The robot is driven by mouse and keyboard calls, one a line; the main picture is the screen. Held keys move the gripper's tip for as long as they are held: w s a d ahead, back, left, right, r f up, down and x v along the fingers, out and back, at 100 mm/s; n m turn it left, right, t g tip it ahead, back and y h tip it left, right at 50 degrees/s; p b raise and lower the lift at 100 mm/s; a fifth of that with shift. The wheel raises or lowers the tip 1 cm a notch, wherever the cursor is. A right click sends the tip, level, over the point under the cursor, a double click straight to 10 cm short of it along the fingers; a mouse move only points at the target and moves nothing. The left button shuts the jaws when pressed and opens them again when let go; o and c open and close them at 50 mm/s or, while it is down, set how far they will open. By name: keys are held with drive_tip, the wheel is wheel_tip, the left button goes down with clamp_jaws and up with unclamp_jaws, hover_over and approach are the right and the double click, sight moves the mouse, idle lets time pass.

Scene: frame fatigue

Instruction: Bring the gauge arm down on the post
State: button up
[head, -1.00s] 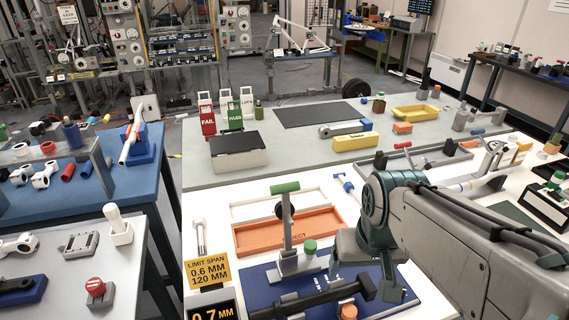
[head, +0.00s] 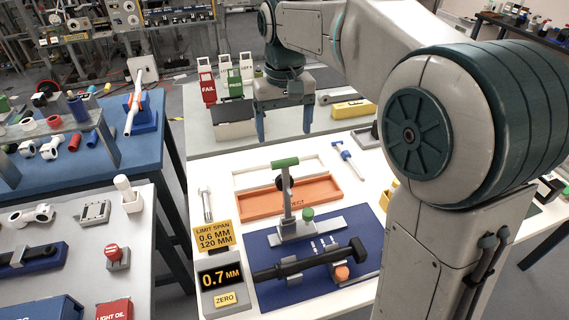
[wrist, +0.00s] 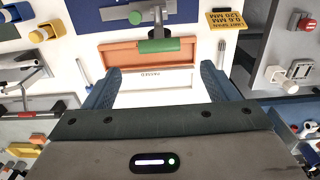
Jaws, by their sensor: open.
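The gauge arm (head: 287,203) stands upright on a grey base (head: 297,232) on the blue plate, with a green handle (head: 285,162) across its top. A black round dial shows behind the arm. A short green-capped post (head: 307,216) stands right of it, and an orange-topped peg (head: 342,272) is near the dark bar. I cannot tell which is the task's post. My gripper (head: 284,126) is open and empty, fingers down, above and beyond the handle. In the wrist view the green handle (wrist: 158,46) lies ahead of my open fingers (wrist: 160,72), apart from them.
A dark bar (head: 310,262) lies across the blue plate (head: 300,292). The display (head: 219,280) reads 0.7 MM, beside a yellow limit sign (head: 214,236). An orange reject tray (head: 262,205) and white passed tray (wrist: 180,79) lie behind the gauge arm. A blue caliper-like tool (head: 344,156) lies to the right.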

sight(284, 161)
wheel_tip(284, 161, down, 12)
drive_tip(key=shift+r+p, duration=0.1)
drive_tip(key=shift+p, duration=0.3)
drive_tip(key=c, duration=1.4)
drive_tip(key=shift+s+b, duration=0.1)
drive_tip(key=shift+b, duration=0.3)
